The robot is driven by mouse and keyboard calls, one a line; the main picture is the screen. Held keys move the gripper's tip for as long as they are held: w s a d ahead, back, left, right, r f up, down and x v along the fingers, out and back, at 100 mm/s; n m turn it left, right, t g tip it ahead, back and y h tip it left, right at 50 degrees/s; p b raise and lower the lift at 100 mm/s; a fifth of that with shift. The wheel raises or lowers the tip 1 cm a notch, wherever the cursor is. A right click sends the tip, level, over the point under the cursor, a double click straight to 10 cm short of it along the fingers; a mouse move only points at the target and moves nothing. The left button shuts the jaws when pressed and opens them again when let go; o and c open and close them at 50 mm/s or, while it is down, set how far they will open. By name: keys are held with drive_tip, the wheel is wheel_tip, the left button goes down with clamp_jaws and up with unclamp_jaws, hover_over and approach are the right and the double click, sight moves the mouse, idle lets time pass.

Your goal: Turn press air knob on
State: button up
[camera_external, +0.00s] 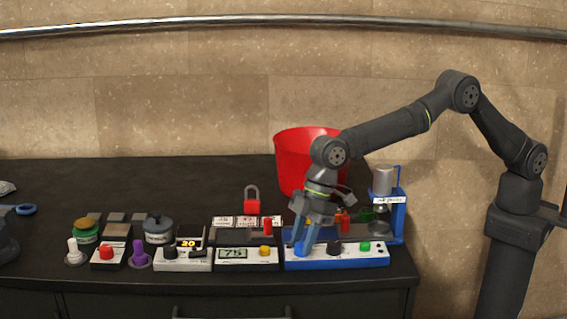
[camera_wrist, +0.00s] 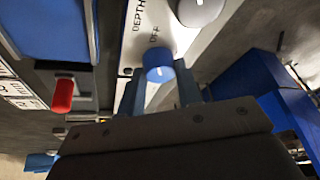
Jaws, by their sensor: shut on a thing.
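The blue knob (camera_external: 301,251) stands at the left end of the white, blue-based press panel (camera_external: 345,262). In the wrist view the blue knob (camera_wrist: 158,66) sits between my two fingers, with a white mark on its face and "OFF" lettering next to it. My gripper (camera_external: 303,243) points down over the panel and is shut on the blue knob, one finger on each side. The press (camera_external: 398,217), with a blue frame and silver cylinder, stands behind the panel.
A green button (camera_external: 365,246) is on the panel's right. A white box with a display (camera_external: 233,253) and a yellow knob adjoins on the left. A red bin (camera_external: 290,160) and red padlock (camera_external: 252,205) stand behind. Several other controls line the left.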

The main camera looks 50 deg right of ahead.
drive_tip(key=m, duration=0.2)
drive_tip(key=m+t, duration=0.1)
drive_tip(key=m, duration=0.1)
drive_tip(key=shift+s+m+t, duration=0.15)
drive_tip(key=shift+m+t, duration=0.15)
drive_tip(key=m, duration=0.2)
drive_tip(key=m+t+h, duration=0.1)
drive_tip(key=m, duration=0.1)
drive_tip(key=shift+a+m+h, duration=0.1)
drive_tip(key=shift+m+h, duration=0.2)
drive_tip(key=m, duration=0.2)
drive_tip(key=m+t+h, duration=0.1)
drive_tip(key=m, duration=0.1)
drive_tip(key=shift+s+m+h, duration=0.1)
drive_tip(key=shift+m+h, duration=0.2)
drive_tip(key=shift+a+m+t+h, duration=0.15)
drive_tip(key=shift+m+h, duration=0.25)
drive_tip(key=shift+m, duration=0.65)
drive_tip(key=shift+d+m+t+h, duration=0.15)
drive_tip(key=shift+m+h, duration=0.25)
drive_tip(key=shift+m, duration=0.65)
drive_tip(key=shift+a, duration=0.1)
drive_tip(key=o, duration=1)
drive_tip(key=shift+c, duration=0.2)
